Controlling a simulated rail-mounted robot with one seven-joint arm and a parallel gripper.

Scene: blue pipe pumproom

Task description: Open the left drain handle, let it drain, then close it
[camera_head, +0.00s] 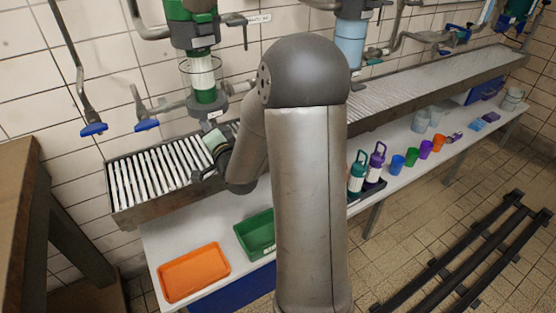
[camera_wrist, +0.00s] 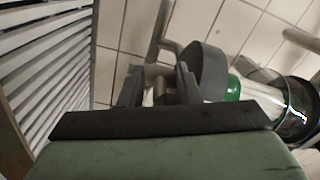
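The left unit with a green body (camera_head: 190,32) and a clear sight glass (camera_head: 197,72) hangs over a slatted grate. Its glass also shows at right in the wrist view (camera_wrist: 268,97). Two levers with blue grips (camera_head: 93,129) (camera_head: 147,125) hang left of it; a dark lever (camera_head: 245,36) is at its right. I cannot tell which is the drain handle. My gripper (camera_wrist: 159,88) is just under the unit, its fingers apart. A grey pipe shows behind the gap between them; contact cannot be told. In the head view the fingertips are hard to make out.
The slatted drain grate (camera_head: 140,185) lies below the unit. An orange tray (camera_head: 194,272) and a green tray (camera_head: 254,234) are on the white shelf (camera_head: 170,240) in front. Bottles and coloured cups stand farther right. A brown cabinet (camera_head: 22,210) is at far left.

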